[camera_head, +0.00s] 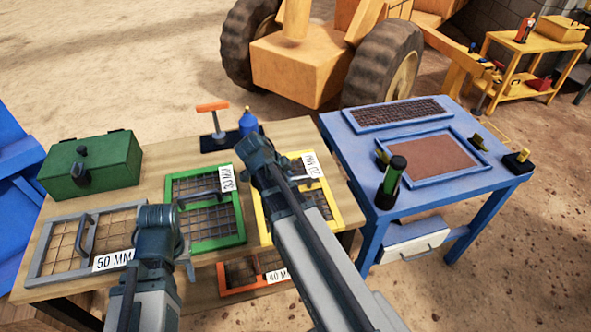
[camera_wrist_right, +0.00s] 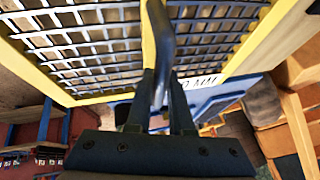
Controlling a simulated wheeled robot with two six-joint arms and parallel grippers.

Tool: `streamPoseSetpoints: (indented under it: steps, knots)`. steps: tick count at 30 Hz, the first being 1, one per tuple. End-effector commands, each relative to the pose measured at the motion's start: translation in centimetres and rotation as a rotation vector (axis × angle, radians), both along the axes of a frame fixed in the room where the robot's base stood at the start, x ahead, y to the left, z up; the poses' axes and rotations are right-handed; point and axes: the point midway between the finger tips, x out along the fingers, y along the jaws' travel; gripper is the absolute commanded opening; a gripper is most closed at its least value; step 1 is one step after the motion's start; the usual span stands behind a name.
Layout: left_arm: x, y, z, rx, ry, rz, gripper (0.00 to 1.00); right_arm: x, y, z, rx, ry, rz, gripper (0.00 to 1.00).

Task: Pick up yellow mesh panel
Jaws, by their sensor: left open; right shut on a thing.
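The yellow mesh panel (camera_head: 263,216) is at the right end of the wooden table, partly hidden by my right arm. Its white label (camera_head: 312,165) is partly readable. In the right wrist view the panel's yellow frame (camera_wrist_right: 45,72) and grey mesh fill the top. My right gripper (camera_wrist_right: 163,88) is shut on the panel's dark handle (camera_wrist_right: 160,35). In the head view its fingers are hidden behind my arm. I cannot tell whether the panel touches the table. My left gripper (camera_head: 188,266) is open and empty near the table's front edge, between the grey and green panels.
A green panel (camera_head: 232,238) and a grey 50 MM panel (camera_head: 38,258) lie on the wooden table (camera_head: 165,160). An orange 40 MM panel (camera_head: 238,292) is below. A green box (camera_head: 118,158) stands back left. A blue table (camera_head: 445,190) with trays stands right.

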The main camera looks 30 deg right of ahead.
Motion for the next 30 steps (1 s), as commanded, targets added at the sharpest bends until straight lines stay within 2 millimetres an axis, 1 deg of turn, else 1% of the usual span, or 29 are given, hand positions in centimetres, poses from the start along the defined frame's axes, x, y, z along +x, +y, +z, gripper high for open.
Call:
streamPoseSetpoints:
  steps: [1, 3, 6, 12, 18, 25, 28, 30]
  knots:
    - [0.0, 0.0, 0.3, 0.000, 0.000, 0.000, 0.50, -1.2, 1.0, 0.3, -0.002, -0.001, 0.004, 0.00]
    - [0.0, 0.0, 0.4, 0.000, 0.000, 0.000, 0.50, -2.2, 2.1, 0.4, -0.001, 0.000, 0.005, 0.00]
    - [0.0, 0.0, 0.6, 0.000, 0.000, 0.000, 0.50, -3.5, 3.6, 0.6, -0.002, -0.001, 0.004, 0.00]
    - [0.0, 0.0, 0.8, 0.000, 0.000, 0.000, 0.50, -5.2, 5.8, 0.8, -0.002, 0.000, 0.002, 0.00]
    - [0.0, 0.0, 0.9, 0.000, 0.000, 0.000, 0.50, -6.1, 6.9, 0.9, -0.002, -0.001, 0.002, 0.00]
    - [0.0, 0.0, 1.0, 0.000, 0.000, 0.000, 0.50, -6.3, 7.2, 1.0, -0.001, -0.001, -0.001, 0.00]
    - [0.0, 0.0, 1.6, 0.000, 0.000, 0.000, 0.50, -6.3, 7.2, 1.6, -0.001, -0.001, -0.001, 0.00]
    - [0.0, 0.0, 2.3, 0.000, 0.000, 0.000, 0.50, -6.3, 7.2, 2.4, -0.001, -0.001, -0.001, 0.00]
